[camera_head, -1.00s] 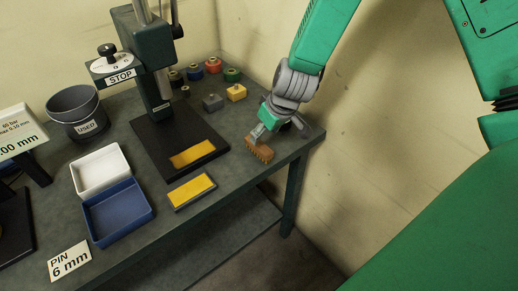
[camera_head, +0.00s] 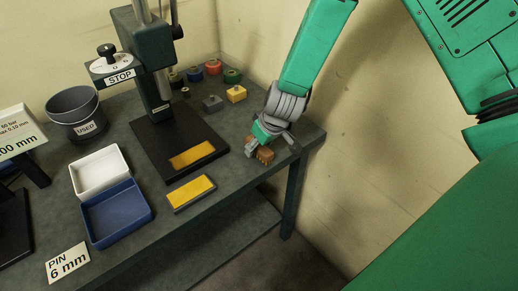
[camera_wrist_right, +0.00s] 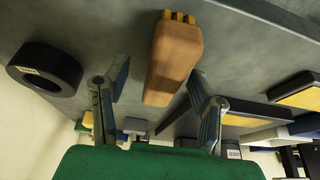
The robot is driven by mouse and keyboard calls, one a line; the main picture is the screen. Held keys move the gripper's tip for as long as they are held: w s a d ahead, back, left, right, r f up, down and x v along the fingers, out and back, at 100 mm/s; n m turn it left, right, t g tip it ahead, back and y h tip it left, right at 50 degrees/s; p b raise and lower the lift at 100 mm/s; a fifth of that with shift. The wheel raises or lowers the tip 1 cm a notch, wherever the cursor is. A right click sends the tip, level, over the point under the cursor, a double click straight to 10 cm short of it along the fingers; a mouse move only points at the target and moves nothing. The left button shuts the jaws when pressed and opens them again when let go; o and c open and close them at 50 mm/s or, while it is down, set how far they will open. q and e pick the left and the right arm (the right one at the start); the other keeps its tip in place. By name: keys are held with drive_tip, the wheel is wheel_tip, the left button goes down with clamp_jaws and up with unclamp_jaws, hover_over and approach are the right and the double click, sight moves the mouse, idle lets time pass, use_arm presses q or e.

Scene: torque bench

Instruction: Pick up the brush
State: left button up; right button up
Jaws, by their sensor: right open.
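The brush (camera_head: 265,155) has a brown wooden body and lies near the right end of the bench. In the right wrist view the brush (camera_wrist_right: 173,62) shows its long wooden back, with yellow bristle tufts at the top edge. My right gripper (camera_head: 257,145) is at the brush in the head view and covers part of it. In the right wrist view, the fingers of my right gripper (camera_wrist_right: 158,88) are apart, with the brush's near end between and just beyond them. I cannot tell whether either finger touches it. My left gripper is not in view.
A black press base (camera_head: 150,140) and a yellow-topped block (camera_head: 191,192) are left of the brush. Several small coloured weights (camera_head: 213,66) stand behind. A dark ring (camera_wrist_right: 45,70) lies beside the brush in the wrist view. The bench's right edge and wall are close.

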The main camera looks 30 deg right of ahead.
drive_tip(key=shift+a+f, duration=0.15)
drive_tip(key=shift+a, duration=0.05)
idle(0.3)
clamp_jaws()
drive_tip(key=shift+d, duration=0.1)
wheel_tip(320, 180, up, 11)
drive_tip(key=shift+f+p, duration=0.2)
drive_tip(key=shift+p, duration=0.55)
drive_tip(key=c, duration=1.1)
unclamp_jaws()
